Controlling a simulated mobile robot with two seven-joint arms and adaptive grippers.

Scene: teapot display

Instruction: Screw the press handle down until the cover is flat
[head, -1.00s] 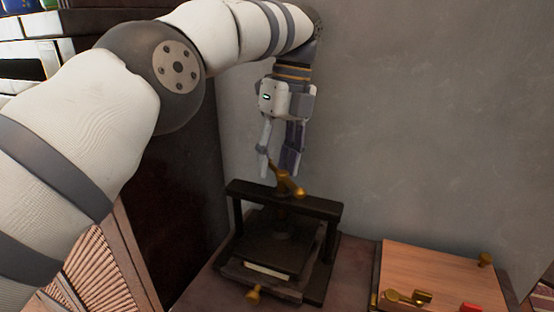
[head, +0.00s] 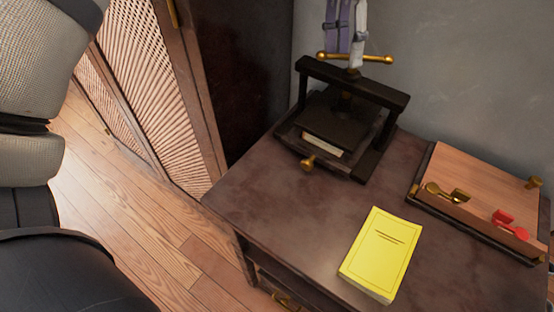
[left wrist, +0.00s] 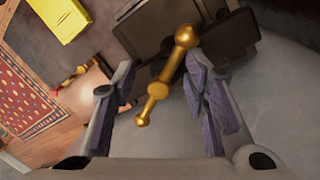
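The black press (head: 397,97) stands on the table near the wall. Its brass handle (head: 377,58) lies crosswise above the top beam, a bar with a ball at each end. A dark plate (head: 335,120) in the press lies over a pale, book-like piece (head: 322,146); I cannot tell whether its cover is flat. My left gripper (head: 349,60) points down at the handle from above. In the left wrist view, its fingers (left wrist: 160,75) are wide apart, with the handle (left wrist: 166,75) running between them. My right gripper is in neither view.
A yellow book (head: 379,255) lies on the table (head: 285,195) in front of the press. A wooden board (head: 480,178) with brass and red pieces is at the right. The wall is close behind, and a dark cabinet (head: 245,75) stands at the left.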

